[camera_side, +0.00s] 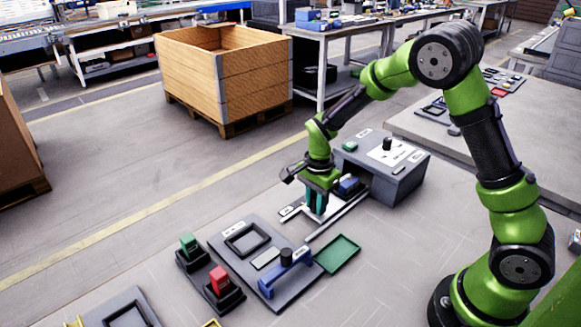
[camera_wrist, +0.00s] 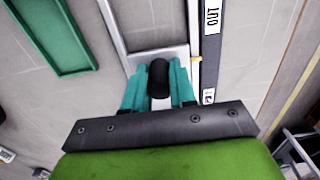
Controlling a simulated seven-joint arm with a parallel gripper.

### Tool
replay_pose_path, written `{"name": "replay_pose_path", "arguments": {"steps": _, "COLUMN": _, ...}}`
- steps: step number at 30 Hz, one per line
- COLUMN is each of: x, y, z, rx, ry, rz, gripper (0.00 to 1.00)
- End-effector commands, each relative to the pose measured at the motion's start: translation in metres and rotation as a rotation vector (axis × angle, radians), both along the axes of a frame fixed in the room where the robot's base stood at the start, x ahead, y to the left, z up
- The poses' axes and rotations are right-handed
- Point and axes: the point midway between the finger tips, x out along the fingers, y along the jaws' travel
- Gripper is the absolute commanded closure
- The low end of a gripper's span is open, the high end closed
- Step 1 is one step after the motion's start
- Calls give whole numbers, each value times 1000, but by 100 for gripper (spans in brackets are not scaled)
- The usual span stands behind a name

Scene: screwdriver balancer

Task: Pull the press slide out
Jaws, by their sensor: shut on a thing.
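The press (camera_side: 400,182) is a grey box with two pale rails (camera_side: 338,216) running out of its front. My gripper (camera_side: 316,207) is low over these rails, in front of the press. In the wrist view my teal fingers (camera_wrist: 159,85) are closed around an upright black knob (camera_wrist: 158,75). The knob stands on the pale plate of the press slide (camera_wrist: 180,53), which lies between the rails. A dark strip beside the rail carries an OUT label (camera_wrist: 212,17). In the side view my fingers hide the knob and part of the slide.
Nearby are a grey fixture board with a blue clamp (camera_side: 283,273) and holders with a green block (camera_side: 188,244) and a red block (camera_side: 219,280).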

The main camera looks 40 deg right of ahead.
Motion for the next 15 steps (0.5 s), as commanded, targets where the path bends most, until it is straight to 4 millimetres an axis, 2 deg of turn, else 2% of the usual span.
{"name": "replay_pose_path", "arguments": {"steps": 15, "x": 1, "y": 33, "z": 1, "rx": 1, "ry": -2, "rz": 1, "gripper": 100}}
